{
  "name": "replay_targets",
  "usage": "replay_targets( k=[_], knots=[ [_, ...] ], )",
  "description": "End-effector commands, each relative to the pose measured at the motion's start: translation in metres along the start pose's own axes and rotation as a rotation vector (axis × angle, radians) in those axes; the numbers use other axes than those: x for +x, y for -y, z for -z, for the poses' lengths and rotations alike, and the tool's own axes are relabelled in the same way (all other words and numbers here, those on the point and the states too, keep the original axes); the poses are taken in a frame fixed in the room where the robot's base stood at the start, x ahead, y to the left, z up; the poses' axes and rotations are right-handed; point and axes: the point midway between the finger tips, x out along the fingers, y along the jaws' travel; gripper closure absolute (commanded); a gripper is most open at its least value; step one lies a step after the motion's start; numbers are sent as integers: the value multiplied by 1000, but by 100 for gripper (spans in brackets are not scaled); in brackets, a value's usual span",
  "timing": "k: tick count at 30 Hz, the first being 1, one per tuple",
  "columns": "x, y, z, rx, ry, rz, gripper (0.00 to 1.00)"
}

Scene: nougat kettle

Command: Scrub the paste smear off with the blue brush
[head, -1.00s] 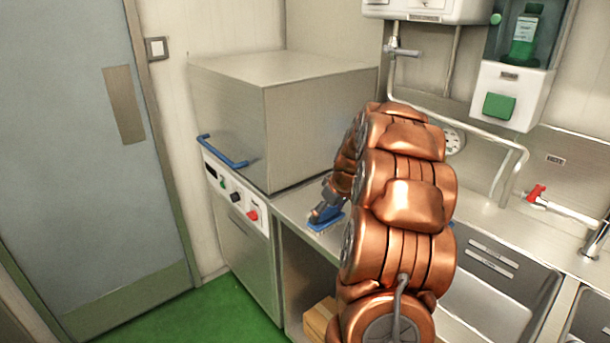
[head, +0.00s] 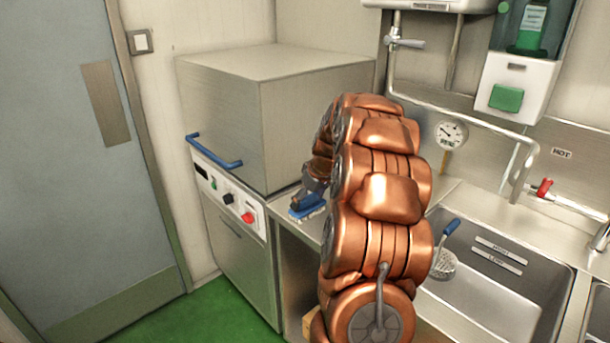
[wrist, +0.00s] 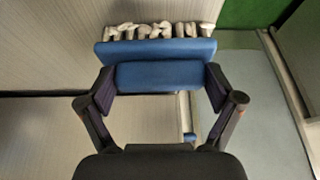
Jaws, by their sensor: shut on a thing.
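The blue brush (head: 307,207) has a blue block and pale bristles. In the head view it is low over the front part of the steel counter, just right of the boxy machine, bristles down. I cannot tell whether the bristles touch the counter. My gripper (head: 316,184) is shut on it. In the wrist view the fingers of my gripper (wrist: 160,82) clasp the blue brush (wrist: 158,50) from both sides, and its bristles show beyond the block. I see no paste smear; my copper arm covers part of the counter.
A steel hooded machine (head: 225,95) with a blue handle stands left of the counter (head: 285,222). At right is a sink (head: 490,285) with a blue-handled strainer (head: 444,258) in it. A green soap dispenser (head: 515,85) hangs above. Green floor (head: 215,318) lies open by the door.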

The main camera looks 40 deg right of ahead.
Motion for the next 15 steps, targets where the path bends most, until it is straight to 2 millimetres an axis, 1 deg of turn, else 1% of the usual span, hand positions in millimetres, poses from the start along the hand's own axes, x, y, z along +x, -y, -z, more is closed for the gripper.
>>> replay_targets(
  k=[1,2,15],
  knots=[
    [-14,-1,7,-2,-6,-5,47],
    [-21,0,10,-3,-6,-6,47],
    [-56,3,26,-9,-4,-2,47]
  ],
)
